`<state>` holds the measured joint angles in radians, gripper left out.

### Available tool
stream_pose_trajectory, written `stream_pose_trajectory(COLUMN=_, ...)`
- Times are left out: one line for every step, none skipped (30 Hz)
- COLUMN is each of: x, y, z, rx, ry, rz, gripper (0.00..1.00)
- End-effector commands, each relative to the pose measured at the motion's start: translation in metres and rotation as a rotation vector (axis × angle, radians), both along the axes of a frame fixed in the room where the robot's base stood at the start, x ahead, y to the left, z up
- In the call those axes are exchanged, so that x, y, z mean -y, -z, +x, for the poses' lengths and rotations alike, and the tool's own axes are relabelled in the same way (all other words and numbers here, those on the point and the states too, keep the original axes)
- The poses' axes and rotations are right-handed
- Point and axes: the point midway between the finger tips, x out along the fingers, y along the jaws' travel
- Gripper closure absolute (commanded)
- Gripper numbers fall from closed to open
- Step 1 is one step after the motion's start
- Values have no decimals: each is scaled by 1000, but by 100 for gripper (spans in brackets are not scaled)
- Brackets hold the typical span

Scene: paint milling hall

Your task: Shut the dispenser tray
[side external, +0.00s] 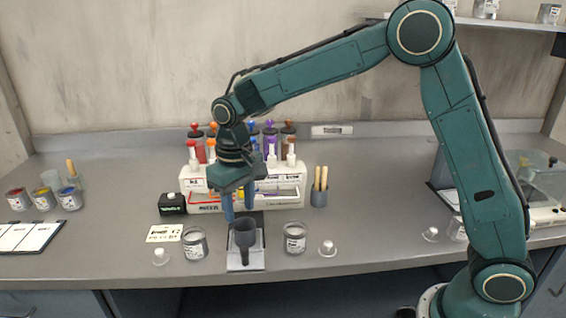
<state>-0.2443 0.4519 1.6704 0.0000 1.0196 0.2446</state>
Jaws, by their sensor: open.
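The dispenser (283,184) is a white box with red trim, with several coloured-topped bottles on it. Its pale tray (255,263) sticks out at the front towards the table's front edge. A dark grey cup (244,242) stands upright on the tray. My gripper (239,206) points down in front of the dispenser, above the tray and close over the cup. Its blue fingers are apart, with nothing seen held between them. I cannot tell whether a finger touches the cup. My gripper hides part of the dispenser's front and the back of the tray.
Jars of grey contents stand left (195,244) and right (295,238) of the tray. Small clear-and-white pieces lie beyond them. A black label device (172,204) and a card (164,233) are to the left. A pot of sticks (319,190) stands right. Free counter lies further right.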

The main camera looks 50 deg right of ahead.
Motion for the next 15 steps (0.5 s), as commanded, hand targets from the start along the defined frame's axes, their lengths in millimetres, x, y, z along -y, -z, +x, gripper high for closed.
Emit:
stream_pose_trajectory(x=0, y=0, z=0, rx=0, ry=0, rz=0, gripper=59)
stream_pose_trajectory(x=0, y=0, z=0, rx=0, ry=0, rz=0, gripper=59)
stream_pose_trajectory(x=0, y=0, z=0, rx=0, ry=0, rz=0, gripper=59)
stream_pose_trajectory(x=0, y=1, z=0, rx=0, ry=0, rz=0, gripper=59)
stream_pose_trajectory(x=0, y=2, z=0, rx=-1, ry=0, rz=0, gripper=59)
stream_pose_trajectory(x=0, y=3, z=0, rx=-1, ry=0, rz=0, gripper=59)
stream_pose_trajectory(x=0, y=4, z=0, rx=-1, ry=0, rz=0, gripper=59)
stream_pose_trajectory(x=0, y=5, z=0, rx=-1, ry=0, rz=0, gripper=59)
stream_pose_trajectory(x=0, y=8, z=0, rx=-1, ry=0, rz=0, gripper=59)
stream_pose_trajectory(x=0, y=10, z=-1, rx=-2, ry=0, rz=0, gripper=59)
stream_pose_trajectory(x=0, y=13, z=-1, rx=-3, ry=0, rz=-1, gripper=59)
stream_pose_trajectory(x=0, y=16, z=-1, rx=-3, ry=0, rz=-1, gripper=59)
stream_pose_trajectory(x=0, y=19, z=-1, rx=-3, ry=0, rz=-1, gripper=59)
stream_pose_trajectory(x=0, y=23, z=-1, rx=-2, ry=0, rz=-1, gripper=59)
stream_pose_trajectory(x=0, y=27, z=-1, rx=-3, ry=0, rz=-1, gripper=59)
